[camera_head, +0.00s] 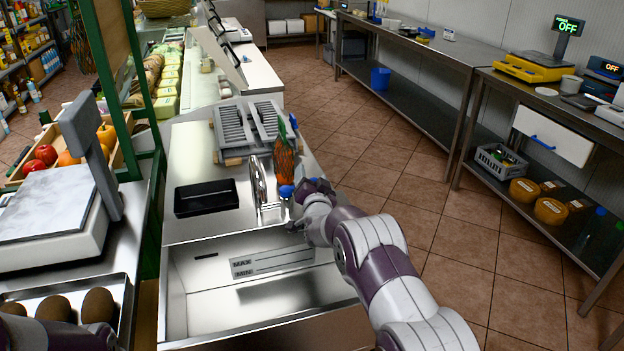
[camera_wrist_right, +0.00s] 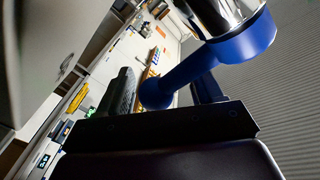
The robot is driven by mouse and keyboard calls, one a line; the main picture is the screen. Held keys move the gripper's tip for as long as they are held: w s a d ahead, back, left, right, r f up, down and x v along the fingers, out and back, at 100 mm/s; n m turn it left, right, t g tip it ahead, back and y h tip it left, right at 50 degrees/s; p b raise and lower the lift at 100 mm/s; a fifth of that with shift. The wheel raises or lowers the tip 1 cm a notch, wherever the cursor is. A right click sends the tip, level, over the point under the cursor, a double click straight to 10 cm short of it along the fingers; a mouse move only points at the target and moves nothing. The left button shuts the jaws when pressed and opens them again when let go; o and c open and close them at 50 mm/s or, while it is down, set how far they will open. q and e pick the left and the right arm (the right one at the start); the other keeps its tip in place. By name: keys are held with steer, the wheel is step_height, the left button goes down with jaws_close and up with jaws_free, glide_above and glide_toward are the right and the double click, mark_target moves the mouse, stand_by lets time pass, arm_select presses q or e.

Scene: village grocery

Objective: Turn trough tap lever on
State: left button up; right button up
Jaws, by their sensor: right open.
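The chrome tap (camera_head: 261,187) stands at the back edge of the steel trough (camera_head: 200,290). Its blue lever (camera_head: 286,191) is on the right side of the tap. My right gripper (camera_head: 299,192) is beside the lever, at the trough's right rim. In the right wrist view, the blue lever (camera_wrist_right: 195,70) runs from a chrome body (camera_wrist_right: 220,14) to a rounded end between the open fingers of my right gripper (camera_wrist_right: 166,80). I cannot tell whether the fingers touch it. My left gripper is not in view; part of my left arm shows at the lower left.
A black tray (camera_head: 206,197) and a grey rack (camera_head: 248,125) are on the counter behind the trough. A net of orange produce (camera_head: 288,168) hangs behind the lever. A scale (camera_head: 55,215) stands at left. The tiled floor at right is clear.

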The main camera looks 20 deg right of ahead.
jaws_close()
steer(key=shift+s+f+m+g+h+p, duration=0.1)
steer(key=shift+s+m+g+h, duration=0.3)
steer(key=shift+m+h, duration=0.45)
steer(key=shift+s+m+g+h+p, duration=0.1)
steer(key=shift+s+m+g+h, duration=0.3)
steer(key=shift+h, duration=0.75)
steer(key=shift+s+f+m+g+h+p, duration=0.1)
steer(key=shift+s+m+g+h, duration=0.1)
steer(key=shift+s+m+h, duration=0.65)
steer(key=shift+s+f+m+g+h, duration=0.1)
steer(key=shift+s+m+g+h, duration=0.15)
steer(key=shift+m+g+h, duration=0.4)
steer(key=shift+s+m+g+h, duration=0.25)
steer(key=shift+g+h, duration=0.1)
steer(key=shift+h, duration=0.55)
jaws_free()
steer(key=shift+s, duration=0.1)
steer(key=shift+a+r, duration=0.1)
steer(key=shift+r, duration=0.1)
